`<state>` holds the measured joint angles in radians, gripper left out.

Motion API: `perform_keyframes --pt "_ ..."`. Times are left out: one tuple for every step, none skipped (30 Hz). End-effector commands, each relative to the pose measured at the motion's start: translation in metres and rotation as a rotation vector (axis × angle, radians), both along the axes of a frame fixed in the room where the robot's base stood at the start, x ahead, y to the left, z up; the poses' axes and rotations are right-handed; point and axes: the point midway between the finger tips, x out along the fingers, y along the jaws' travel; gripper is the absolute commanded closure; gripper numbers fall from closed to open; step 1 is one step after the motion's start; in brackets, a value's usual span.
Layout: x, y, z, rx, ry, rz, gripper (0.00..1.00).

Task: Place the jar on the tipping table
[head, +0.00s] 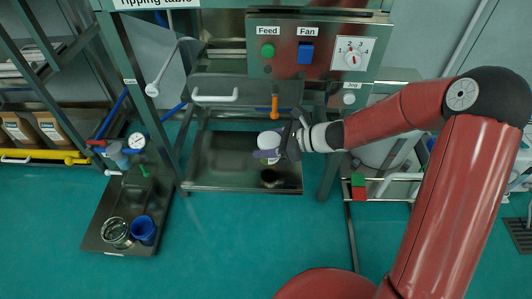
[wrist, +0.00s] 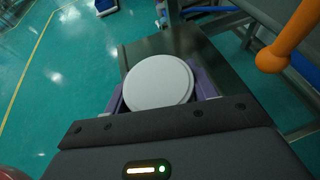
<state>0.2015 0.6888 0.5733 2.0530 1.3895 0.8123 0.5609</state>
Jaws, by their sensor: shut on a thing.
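The jar shows as a round white lid (head: 268,140) in the head view; the lid (wrist: 158,83) fills the middle of the wrist view. My gripper (head: 271,152), with purple fingers, is shut on the jar, a finger on each side. The jar's body is mostly hidden below the lid and fingers. A "Tipping table" sign (head: 155,3) is cut off at the top of the head view. A dark metal tray-like surface (head: 220,160) lies below the jar, inside the frame. The gap between jar and surface is hard to judge.
A dark round shape (head: 271,178) lies on the surface below the jar; I cannot tell what it is. An orange handle (head: 275,105) hangs close behind my gripper. A control panel (head: 315,52) is above. A low platform (head: 105,205) at left holds a blue cup (head: 144,229) and a metal container (head: 117,232).

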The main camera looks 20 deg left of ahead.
Motion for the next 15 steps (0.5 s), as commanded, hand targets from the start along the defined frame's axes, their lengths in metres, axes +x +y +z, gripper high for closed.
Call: perform_keyframes --pt "0.000 0.000 -0.003 0.001 0.000 0.000 0.68" --pt "0.000 0.000 -0.005 0.001 0.001 0.000 0.68" --pt "0.000 0.000 -0.008 0.001 0.002 -0.001 0.68" --pt "0.000 0.000 -0.011 0.001 0.002 0.000 0.68" --pt "0.000 0.000 -0.016 0.001 0.003 0.000 0.68" --pt "0.000 0.000 -0.022 0.002 0.004 -0.001 0.68" --pt "0.000 0.000 -0.026 0.002 0.004 -0.001 0.68" --pt "0.000 0.000 -0.031 0.002 0.004 0.001 0.68" --pt "0.000 0.000 -0.036 0.002 0.003 0.000 0.68" --pt "0.000 0.000 -0.038 0.001 0.002 0.000 0.68" --pt "0.000 0.000 -0.039 0.001 0.000 0.001 0.68" --pt "0.000 0.000 -0.040 0.001 -0.001 0.000 0.68" --pt "0.000 0.000 -0.039 0.001 -0.002 0.001 0.68" --pt "0.000 0.000 -0.039 0.000 -0.002 0.001 0.68" --pt "0.000 0.000 -0.039 0.000 -0.002 0.001 0.68"
